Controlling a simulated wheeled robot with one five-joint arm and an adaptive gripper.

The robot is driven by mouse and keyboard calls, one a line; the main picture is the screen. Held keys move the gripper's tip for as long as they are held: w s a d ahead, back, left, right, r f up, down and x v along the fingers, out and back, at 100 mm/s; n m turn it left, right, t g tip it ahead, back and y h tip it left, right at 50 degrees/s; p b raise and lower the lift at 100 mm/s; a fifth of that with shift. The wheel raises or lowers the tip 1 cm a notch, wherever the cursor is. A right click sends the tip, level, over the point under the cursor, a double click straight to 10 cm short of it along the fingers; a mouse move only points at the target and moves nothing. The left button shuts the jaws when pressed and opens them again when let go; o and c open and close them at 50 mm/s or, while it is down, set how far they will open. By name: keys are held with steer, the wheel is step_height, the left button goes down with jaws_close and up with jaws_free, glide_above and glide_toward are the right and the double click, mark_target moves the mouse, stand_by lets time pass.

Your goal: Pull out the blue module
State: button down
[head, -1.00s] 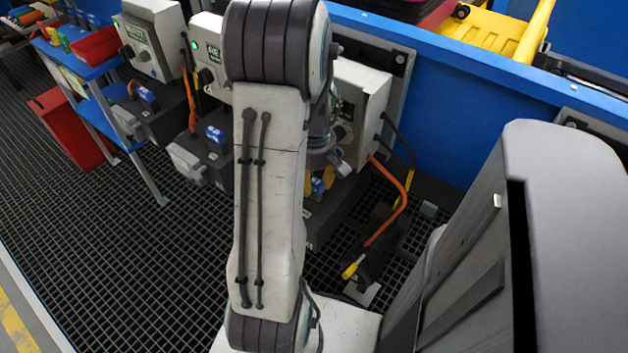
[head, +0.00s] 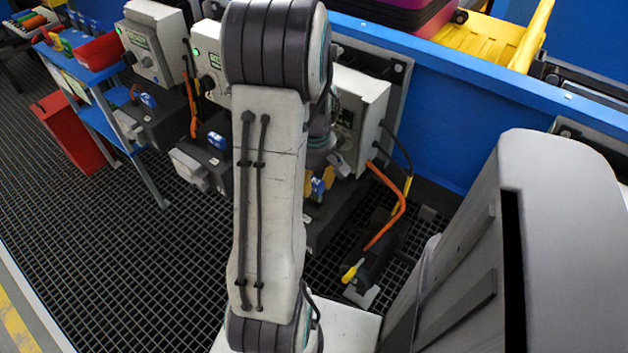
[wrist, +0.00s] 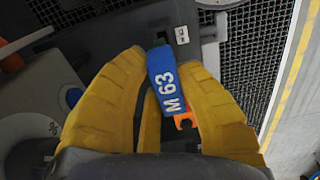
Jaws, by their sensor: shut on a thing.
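The blue module (wrist: 166,80), marked "M 63" in white, lies between the yellow fingers of my gripper (wrist: 163,58) in the wrist view. My gripper is shut on it. Its far end, with a bit of green, is over a dark grey housing (wrist: 182,14). An orange piece (wrist: 184,121) shows beside its near end. In the head view the blue module (head: 318,187) is a small patch between the yellow fingers, above a dark drive box (head: 338,212), partly hidden by my arm. I cannot tell how far it sits in the housing.
Grey control boxes (head: 150,45) line the blue conveyor wall (head: 450,110). Other dark units with blue modules (head: 216,141) stand to the left. An orange cable (head: 398,205) hangs right of my arm. A blue table (head: 85,70) stands far left. The dark grating floor (head: 120,235) at left is open.

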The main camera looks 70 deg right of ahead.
steer(key=shift+r+p, duration=1.65)
steer(key=shift+r, duration=0.35)
